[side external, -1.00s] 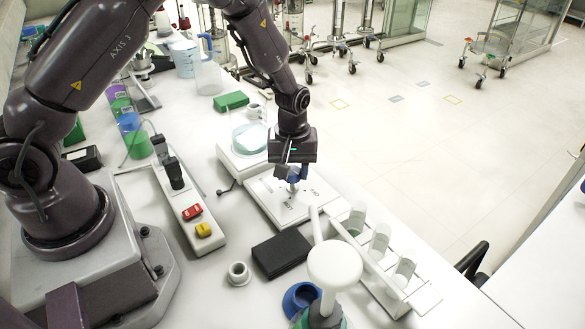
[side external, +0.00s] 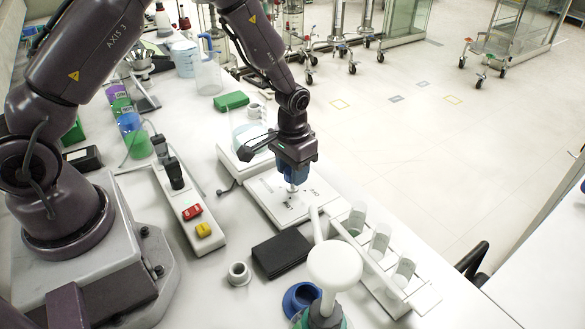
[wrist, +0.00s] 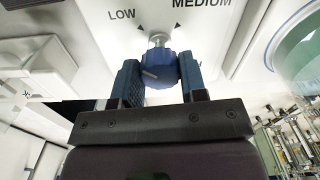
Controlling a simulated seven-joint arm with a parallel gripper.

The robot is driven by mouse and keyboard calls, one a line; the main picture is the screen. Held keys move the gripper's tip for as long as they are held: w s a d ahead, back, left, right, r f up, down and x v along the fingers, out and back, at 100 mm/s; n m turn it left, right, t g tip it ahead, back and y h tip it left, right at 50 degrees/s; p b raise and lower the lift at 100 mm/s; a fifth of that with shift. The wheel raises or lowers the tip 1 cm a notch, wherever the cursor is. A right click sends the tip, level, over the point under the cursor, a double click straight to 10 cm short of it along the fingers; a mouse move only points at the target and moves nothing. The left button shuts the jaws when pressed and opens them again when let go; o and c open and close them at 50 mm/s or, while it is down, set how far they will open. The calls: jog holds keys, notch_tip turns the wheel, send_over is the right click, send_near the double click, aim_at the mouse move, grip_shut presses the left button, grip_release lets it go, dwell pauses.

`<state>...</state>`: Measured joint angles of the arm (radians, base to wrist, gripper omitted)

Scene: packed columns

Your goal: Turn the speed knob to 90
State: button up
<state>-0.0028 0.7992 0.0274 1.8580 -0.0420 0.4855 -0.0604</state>
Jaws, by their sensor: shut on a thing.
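The speed knob (wrist: 158,70) is blue with a pale pointer line and sits on a metal shaft in front of a white panel in the wrist view. My gripper (wrist: 160,84) is shut on it, with one finger on each side. The panel (wrist: 200,42) shows the words LOW and MEDIUM with dark triangle marks. No number 90 is legible. In the side view my gripper (side external: 292,185) is over the white plate device (side external: 268,205) and largely covers the knob.
A beaker stands on a white unit (side external: 228,150) behind the device. A tube rack (side external: 385,265) stands close at the right, a black box (side external: 281,253) in front. A strip with red and yellow switches (side external: 192,212) lies left. Open bench lies between strip and device.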

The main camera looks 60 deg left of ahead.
jog(key=shift+m, duration=0.7)
jog(key=o, duration=0.9)
notch_tip(320, 180, up, 13)
jog(key=s+r+t, duration=0.2)
jog(key=s+r, duration=0.3)
jog(key=s, duration=0.1)
jog(key=s+r+t, duration=0.1)
jog(key=s+r, duration=0.5)
jog(key=s, duration=0.1)
jog(key=s+d+r+t, duration=0.1)
jog(key=s+r+t, duration=0.1)
jog(key=s+r, duration=0.3)
jog(key=shift+s+r+t, duration=0.2)
jog(key=shift+s+t, duration=0.1)
jog(key=shift+s, duration=0.8)
